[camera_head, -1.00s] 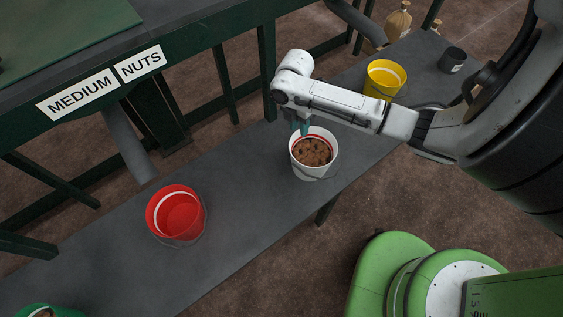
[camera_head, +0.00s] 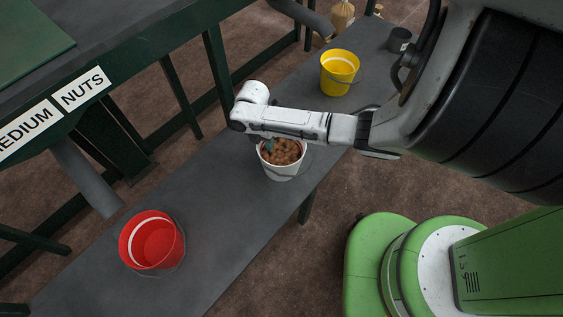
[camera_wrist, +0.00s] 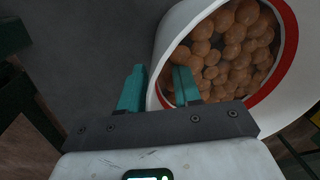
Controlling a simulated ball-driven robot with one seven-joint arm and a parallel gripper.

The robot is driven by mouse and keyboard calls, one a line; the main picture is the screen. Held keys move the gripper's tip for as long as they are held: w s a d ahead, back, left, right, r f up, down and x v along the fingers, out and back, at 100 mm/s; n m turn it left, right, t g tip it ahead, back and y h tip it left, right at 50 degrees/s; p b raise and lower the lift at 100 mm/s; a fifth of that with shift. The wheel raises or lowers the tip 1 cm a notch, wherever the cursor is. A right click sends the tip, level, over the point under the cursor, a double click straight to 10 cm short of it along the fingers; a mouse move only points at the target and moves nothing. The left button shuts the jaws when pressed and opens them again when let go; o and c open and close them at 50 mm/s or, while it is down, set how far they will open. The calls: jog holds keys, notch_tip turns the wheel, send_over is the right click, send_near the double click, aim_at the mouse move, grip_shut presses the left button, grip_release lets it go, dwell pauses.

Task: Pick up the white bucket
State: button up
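The white bucket (camera_head: 283,172), filled with round brown nuts (camera_head: 281,151), stands upright on the grey bench. In the wrist view the white bucket (camera_wrist: 295,95) fills the right side, with a red band inside its rim. My gripper (camera_wrist: 160,75) has two teal fingers spread apart at the bucket's left wall. The left finger is outside the wall and the right finger is over the opening, with the rim between them. I cannot tell whether either finger touches it. In the head view my gripper (camera_head: 268,145) is at the bucket's upper left edge, partly hidden by my arm.
A red bucket (camera_head: 150,246) stands nearer on the bench (camera_head: 215,215), a yellow bucket (camera_head: 340,72) farther along. A dark cup (camera_head: 399,40) is at the far end. A dark green frame with a NUTS sign (camera_head: 82,90) runs along the left. Bare bench separates the buckets.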

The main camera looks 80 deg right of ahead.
jog(key=shift+f, duration=0.15)
grip_shut()
dwell(1.4)
